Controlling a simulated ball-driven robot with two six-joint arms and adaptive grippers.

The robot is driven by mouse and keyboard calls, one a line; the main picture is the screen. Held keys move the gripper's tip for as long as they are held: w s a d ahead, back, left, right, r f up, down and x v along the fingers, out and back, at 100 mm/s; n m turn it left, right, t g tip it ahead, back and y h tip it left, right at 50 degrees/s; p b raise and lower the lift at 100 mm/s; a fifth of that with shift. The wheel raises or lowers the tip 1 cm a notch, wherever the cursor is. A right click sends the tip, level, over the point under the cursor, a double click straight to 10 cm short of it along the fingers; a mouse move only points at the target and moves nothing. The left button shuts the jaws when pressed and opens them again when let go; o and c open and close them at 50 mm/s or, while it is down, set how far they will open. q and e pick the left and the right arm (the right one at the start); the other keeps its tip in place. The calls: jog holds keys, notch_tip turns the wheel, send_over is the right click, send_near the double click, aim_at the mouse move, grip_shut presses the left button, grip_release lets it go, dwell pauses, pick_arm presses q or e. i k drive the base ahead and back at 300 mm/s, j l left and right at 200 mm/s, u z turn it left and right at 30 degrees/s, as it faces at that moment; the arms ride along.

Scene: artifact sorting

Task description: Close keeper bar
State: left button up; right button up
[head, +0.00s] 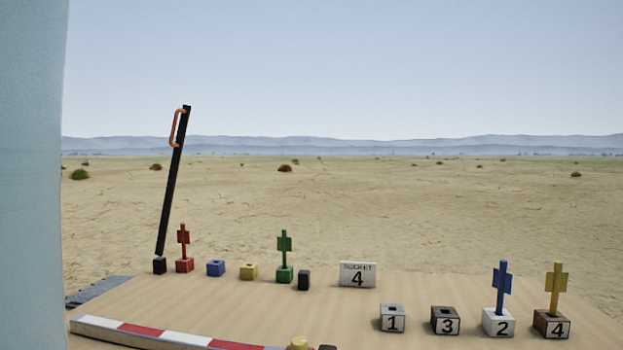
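The keeper bar (173,190) is a long black bar standing raised in the head view, leaning slightly right toward its top. An orange handle (174,128) is fixed near its upper end. Its lower end meets a small black block (160,265) at the left of the row of coloured sockets. A black post (304,280) stands at the right end of that row. The red socket (184,265) and green socket (285,274) hold upright pieces of their own colours. The blue socket (216,268) and yellow socket (249,271) are empty. Neither gripper is in view.
Numbered sockets 1 (392,319) and 3 (445,321) are empty. Socket 2 (498,323) holds a blue piece, and socket 4 (552,325) a yellow one. A "SOCKET 4" sign (357,275) stands behind. A red-white strip (150,332) edges the front. A pale surface blocks the far left.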

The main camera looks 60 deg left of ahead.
aim_at(178, 145)
jog(key=j+u, duration=0.2)
jog(key=u, duration=2.35)
